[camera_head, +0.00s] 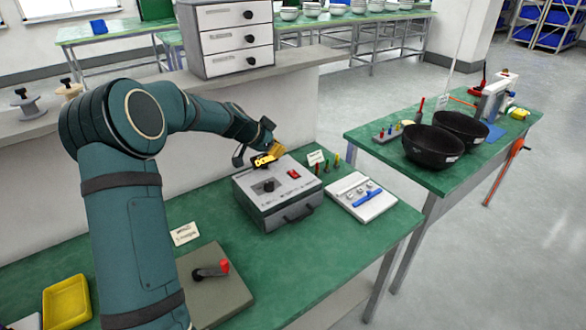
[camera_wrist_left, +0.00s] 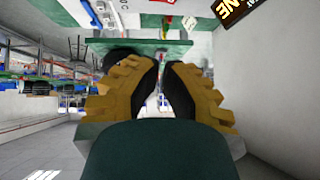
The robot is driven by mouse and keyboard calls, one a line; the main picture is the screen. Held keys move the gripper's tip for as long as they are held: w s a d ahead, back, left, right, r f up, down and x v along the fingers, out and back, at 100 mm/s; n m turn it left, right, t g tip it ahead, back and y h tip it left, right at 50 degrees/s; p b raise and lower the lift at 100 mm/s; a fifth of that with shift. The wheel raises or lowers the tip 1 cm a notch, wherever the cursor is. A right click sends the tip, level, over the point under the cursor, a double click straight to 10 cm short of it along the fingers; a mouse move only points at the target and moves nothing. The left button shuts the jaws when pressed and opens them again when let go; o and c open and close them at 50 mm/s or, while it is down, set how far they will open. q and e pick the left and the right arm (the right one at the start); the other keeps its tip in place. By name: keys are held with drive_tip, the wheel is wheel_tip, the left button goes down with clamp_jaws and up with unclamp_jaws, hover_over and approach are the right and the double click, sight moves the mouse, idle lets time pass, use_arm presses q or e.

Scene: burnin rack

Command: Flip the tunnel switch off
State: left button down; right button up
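A grey control box (camera_head: 277,205) stands on the green bench. Its sloped top carries a red switch (camera_head: 294,174) and a dark round knob (camera_head: 268,186). The lettering there is too small to read, and I cannot tell the switch's position. A black sign with yellow letters (camera_head: 264,160) is at the box's back edge; part of it shows in the left wrist view (camera_wrist_left: 234,10). My left gripper (camera_head: 278,149) is above and behind the box, apart from the switch. Its yellow-backed fingers (camera_wrist_left: 162,70) are nearly together with nothing between them. My right gripper is out of view.
A white panel with a blue handle (camera_head: 368,196) and several small coloured pegs lie right of the box. A crank plate (camera_head: 215,288) with a red knob and a yellow tray (camera_head: 68,302) are nearer me. A drawer unit (camera_head: 228,40) stands on the ledge behind.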

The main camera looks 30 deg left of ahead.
use_arm(q)
hover_over(293, 174)
drive_tip(key=f, duration=0.6)
drive_tip(key=shift+s+d+f, duration=0.15)
drive_tip(key=shift+s+f, duration=0.1)
drive_tip(key=shift+f, duration=0.1)
drive_tip(key=f, duration=0.3)
drive_tip(key=shift+w+f, duration=0.2)
drive_tip(key=shift+w, duration=0.15)
drive_tip(key=shift+f+b, duration=0.3)
drive_tip(key=shift+f, duration=0.25)
drive_tip(key=shift+a, duration=0.2)
